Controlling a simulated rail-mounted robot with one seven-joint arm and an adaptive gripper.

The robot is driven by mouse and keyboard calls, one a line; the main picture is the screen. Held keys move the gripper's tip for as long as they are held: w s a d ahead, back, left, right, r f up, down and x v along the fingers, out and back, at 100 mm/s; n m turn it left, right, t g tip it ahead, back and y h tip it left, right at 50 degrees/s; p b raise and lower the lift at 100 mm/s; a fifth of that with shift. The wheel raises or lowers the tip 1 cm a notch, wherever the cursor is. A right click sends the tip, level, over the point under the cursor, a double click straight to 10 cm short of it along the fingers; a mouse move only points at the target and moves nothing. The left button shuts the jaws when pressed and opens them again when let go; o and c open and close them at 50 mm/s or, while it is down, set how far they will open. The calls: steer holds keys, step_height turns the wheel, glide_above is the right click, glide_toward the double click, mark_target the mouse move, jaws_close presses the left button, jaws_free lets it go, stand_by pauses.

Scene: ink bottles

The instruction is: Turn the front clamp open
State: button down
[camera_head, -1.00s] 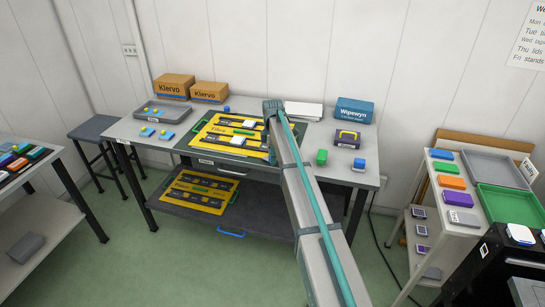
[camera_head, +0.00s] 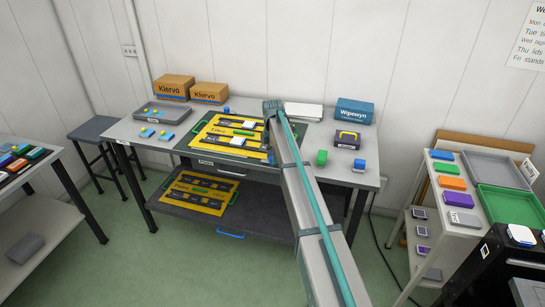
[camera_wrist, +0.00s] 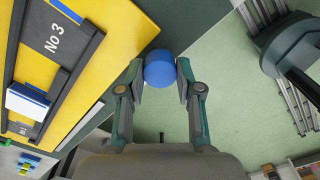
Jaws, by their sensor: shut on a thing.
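My gripper (camera_wrist: 160,77) is shut on a blue round knob (camera_wrist: 160,68) in the wrist view, with one finger on each side. The knob is at the front edge of the work table and looks like the front clamp. Its base and any mark of its turn are hidden. Left of it is the yellow board (camera_wrist: 112,52), with a dark strip marked No 3 (camera_wrist: 55,45). The board lies on the table in the head view (camera_head: 203,131). There my arm (camera_head: 305,190) hides the fingertips and the knob.
A second yellow board (camera_head: 180,203) lies on the shelf below.

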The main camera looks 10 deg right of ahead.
steer(key=c, duration=0.8)
jaws_free()
steer(key=shift+o, duration=0.2)
step_height(320, 180, up, 12)
